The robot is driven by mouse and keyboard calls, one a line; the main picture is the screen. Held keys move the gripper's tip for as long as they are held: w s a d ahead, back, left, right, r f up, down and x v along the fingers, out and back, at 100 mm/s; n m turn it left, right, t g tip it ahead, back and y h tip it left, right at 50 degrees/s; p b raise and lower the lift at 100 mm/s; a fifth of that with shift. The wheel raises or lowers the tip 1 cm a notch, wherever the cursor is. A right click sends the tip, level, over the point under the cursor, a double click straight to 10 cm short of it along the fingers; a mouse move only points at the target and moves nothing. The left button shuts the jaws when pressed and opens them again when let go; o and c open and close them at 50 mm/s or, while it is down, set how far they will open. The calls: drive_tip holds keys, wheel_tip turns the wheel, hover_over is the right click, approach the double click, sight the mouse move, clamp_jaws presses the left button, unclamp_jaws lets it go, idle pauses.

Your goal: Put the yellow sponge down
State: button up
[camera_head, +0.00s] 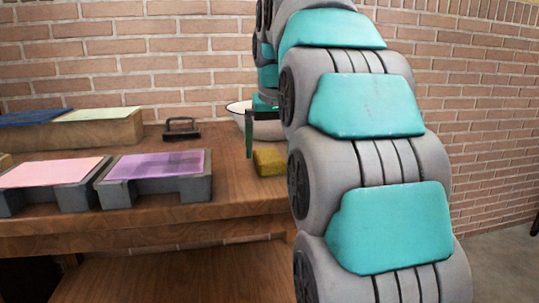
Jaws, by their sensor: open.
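The yellow sponge (270,162) sits on the wooden table (240,188) near its right end, in front of the white bowl. My gripper (250,140) is just above and behind the left side of the sponge, with a dark finger pointing down. The gripper is open, and the sponge does not appear held. My large grey and teal arm hides the right part of the gripper and the table's right end. Whether a finger touches the sponge cannot be told.
A white bowl (265,122) stands behind the gripper, partly hidden. A dark metal press (181,128) lies at the back. Grey stands with a purple sheet (158,165) and a pink sheet (50,172) are at left. A wooden block (80,133) is behind them. Bare tabletop lies between.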

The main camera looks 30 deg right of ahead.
drive_tip(key=shift+v, duration=2.45)
